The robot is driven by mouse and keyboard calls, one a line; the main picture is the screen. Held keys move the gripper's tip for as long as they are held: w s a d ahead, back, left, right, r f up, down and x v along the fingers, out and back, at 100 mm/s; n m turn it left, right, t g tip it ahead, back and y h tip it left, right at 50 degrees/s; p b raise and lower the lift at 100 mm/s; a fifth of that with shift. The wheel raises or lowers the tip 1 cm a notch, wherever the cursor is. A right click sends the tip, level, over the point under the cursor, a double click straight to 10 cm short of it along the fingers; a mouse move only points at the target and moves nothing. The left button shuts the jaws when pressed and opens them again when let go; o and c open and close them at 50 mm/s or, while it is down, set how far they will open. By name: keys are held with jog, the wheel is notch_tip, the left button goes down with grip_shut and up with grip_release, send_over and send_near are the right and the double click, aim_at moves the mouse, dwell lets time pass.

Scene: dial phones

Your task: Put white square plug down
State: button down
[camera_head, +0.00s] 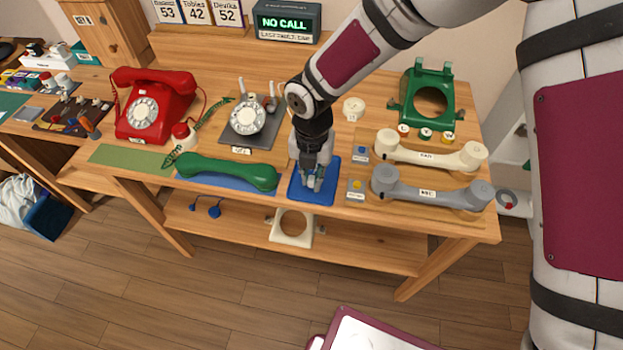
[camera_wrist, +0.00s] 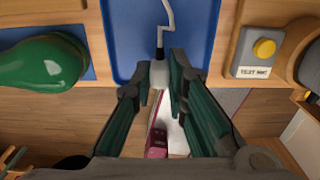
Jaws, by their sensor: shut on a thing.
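The small white plug (camera_wrist: 159,74) sits between my fingertips in the wrist view, with a pale cord running up from its dark collar. My gripper (camera_wrist: 160,82) is shut on it. In the head view my gripper (camera_head: 312,183) points down over the blue mat (camera_head: 300,196) at the table's front edge. The blue mat also shows in the wrist view (camera_wrist: 118,38), behind the plug and cord. The plug is near the mat's front edge there. I cannot tell whether it touches the mat. In the head view the plug is mostly hidden by my fingers.
A green handset (camera_head: 226,173) lies just left of the mat. A small grey box with a yellow button (camera_head: 356,190) stands right, beside a grey handset (camera_head: 430,190) and a cream handset (camera_head: 430,152). A dial unit (camera_head: 246,120) and a red phone (camera_head: 152,105) stand behind left.

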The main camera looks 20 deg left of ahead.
aim_at(312, 178)
jog(key=shift+f, duration=0.85)
jog(key=shift+f, duration=0.2)
jog(key=c, duration=1.6)
grip_release()
jog(key=shift+r, duration=0.1)
notch_tip(312, 178, up, 12)
jog(key=shift+r, duration=0.15)
